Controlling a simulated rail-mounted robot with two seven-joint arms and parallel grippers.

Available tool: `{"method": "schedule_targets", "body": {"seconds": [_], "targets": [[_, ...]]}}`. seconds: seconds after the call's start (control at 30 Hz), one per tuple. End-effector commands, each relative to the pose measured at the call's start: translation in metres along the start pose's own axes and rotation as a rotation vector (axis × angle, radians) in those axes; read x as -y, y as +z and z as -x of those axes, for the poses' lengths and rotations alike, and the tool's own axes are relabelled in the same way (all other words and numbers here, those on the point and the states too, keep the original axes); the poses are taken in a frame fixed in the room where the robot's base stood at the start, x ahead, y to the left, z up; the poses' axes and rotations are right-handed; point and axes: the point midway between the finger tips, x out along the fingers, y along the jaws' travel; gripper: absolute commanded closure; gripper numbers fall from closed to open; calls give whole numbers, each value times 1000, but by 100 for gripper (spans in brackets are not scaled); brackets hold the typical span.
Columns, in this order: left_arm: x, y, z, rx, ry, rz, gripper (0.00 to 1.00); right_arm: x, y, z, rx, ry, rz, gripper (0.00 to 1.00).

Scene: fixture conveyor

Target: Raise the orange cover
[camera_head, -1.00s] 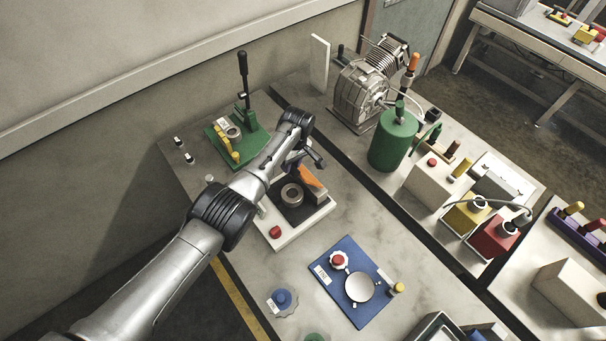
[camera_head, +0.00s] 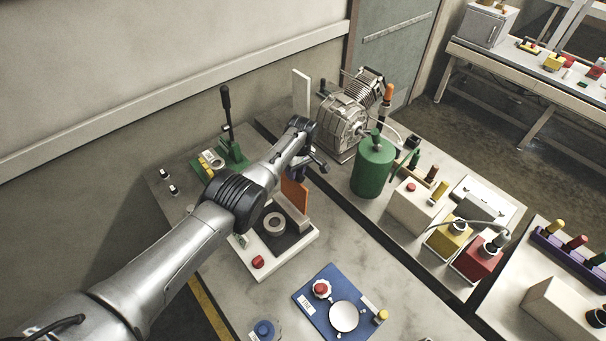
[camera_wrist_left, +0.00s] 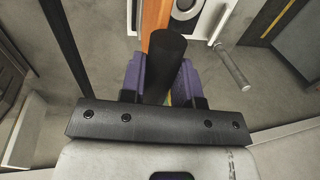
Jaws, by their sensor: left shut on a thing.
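The orange cover (camera_head: 294,193) stands steeply raised at the back of a white fixture (camera_head: 290,246) with a dark top. A metal ring (camera_head: 274,224) sits on that dark top. My left gripper (camera_head: 299,170) is at the top of the cover, partly hidden by my arm. In the left wrist view, its purple fingers (camera_wrist_left: 160,82) are shut on a black cylindrical handle (camera_wrist_left: 167,55), and the orange cover (camera_wrist_left: 154,22) shows just beyond it. My right gripper is not in view.
A red button (camera_head: 258,262) is on the fixture's front. A green press (camera_head: 231,150) stands to the left, a green cylinder (camera_head: 372,167) and a motor (camera_head: 343,122) to the right. A blue plate (camera_head: 318,302) lies in front.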

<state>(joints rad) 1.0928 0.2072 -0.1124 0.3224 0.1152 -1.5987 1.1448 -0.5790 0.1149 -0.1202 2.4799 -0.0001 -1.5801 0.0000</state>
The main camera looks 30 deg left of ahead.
Motion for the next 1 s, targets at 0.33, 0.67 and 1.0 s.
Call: {"method": "schedule_targets", "body": {"seconds": [0.33,0.67,1.0], "targets": [[1,-2,-2,3,1,4,100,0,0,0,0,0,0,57],[1,-2,0,2,1,4,49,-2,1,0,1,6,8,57],[1,-2,4,1,1,4,45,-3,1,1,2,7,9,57]]}}
